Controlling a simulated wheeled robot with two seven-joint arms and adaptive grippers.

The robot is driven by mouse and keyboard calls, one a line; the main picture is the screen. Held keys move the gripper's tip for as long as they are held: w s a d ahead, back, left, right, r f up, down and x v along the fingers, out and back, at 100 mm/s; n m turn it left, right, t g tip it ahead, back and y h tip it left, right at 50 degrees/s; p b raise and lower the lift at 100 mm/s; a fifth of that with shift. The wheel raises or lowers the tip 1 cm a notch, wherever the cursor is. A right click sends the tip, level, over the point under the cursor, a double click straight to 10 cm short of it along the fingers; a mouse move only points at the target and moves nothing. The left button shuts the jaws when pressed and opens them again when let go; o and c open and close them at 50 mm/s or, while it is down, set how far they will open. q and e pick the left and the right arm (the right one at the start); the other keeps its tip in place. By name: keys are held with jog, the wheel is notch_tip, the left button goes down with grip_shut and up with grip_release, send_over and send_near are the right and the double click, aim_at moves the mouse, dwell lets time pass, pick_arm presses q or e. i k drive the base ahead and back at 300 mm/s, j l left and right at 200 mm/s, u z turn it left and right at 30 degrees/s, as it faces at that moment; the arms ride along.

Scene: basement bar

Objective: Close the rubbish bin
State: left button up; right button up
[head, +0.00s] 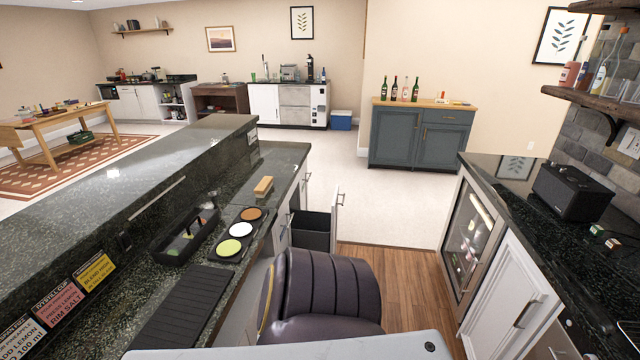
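The rubbish bin (311,232) is a dark grey pull-out bin in the left counter, in the middle of the head view. It stands pulled out from the cabinet, with its white front panel (336,220) away from the counter and its open top showing. A handle shows on the panel's outer side. The lower part of the bin is hidden behind a dark padded chair. Neither of my grippers is in view.
The dark padded chair (325,290) stands close in front, between me and the bin. Left is a dark bar counter (200,290); right is a counter with a glass-door fridge (466,240). Wooden floor (385,270) is clear between chair and fridge.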

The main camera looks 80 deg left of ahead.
aim_at(311, 234)
jog(key=i+u, duration=0.1)
jog(key=u, duration=0.35)
jog(key=i+u, duration=0.15)
jog(key=u, duration=0.25)
jog(key=i+u, duration=0.15)
jog(key=u, duration=0.3)
jog(key=i+l+u, duration=0.1)
jog(key=u, duration=0.35)
jog(key=i+l+u, duration=0.1)
jog(key=u, duration=0.3)
jog(key=i+l+u, duration=0.1)
jog(key=u, duration=0.35)
jog(key=l+u, duration=0.2)
jog(key=u, duration=0.2)
